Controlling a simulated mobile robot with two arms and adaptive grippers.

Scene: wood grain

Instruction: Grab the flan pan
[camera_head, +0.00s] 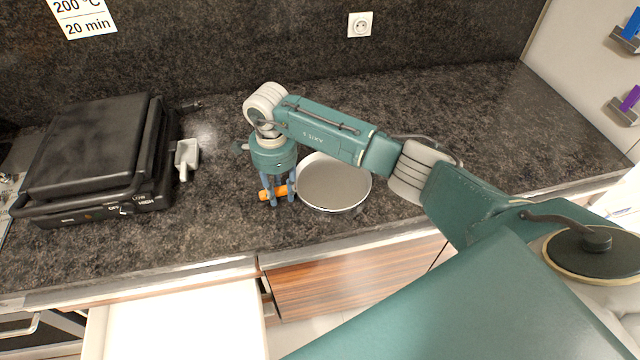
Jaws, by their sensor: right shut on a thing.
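The flan pan (338,184) is a round, shallow, light grey pan lying on the dark stone counter, near its front edge. An orange handle (265,194) sticks out to the left of it, at my right gripper. My right gripper (279,200) points down at the pan's left side, with its blue fingers shut on the orange handle. The joint between handle and pan is partly hidden behind the fingers. My left gripper is not in view.
A black contact grill (92,150) stands at the left of the counter, with a small white scoop (187,154) beside it. An open white drawer (180,322) juts out below the front edge. The counter (480,120) to the right is clear. A wall socket (360,24) is behind.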

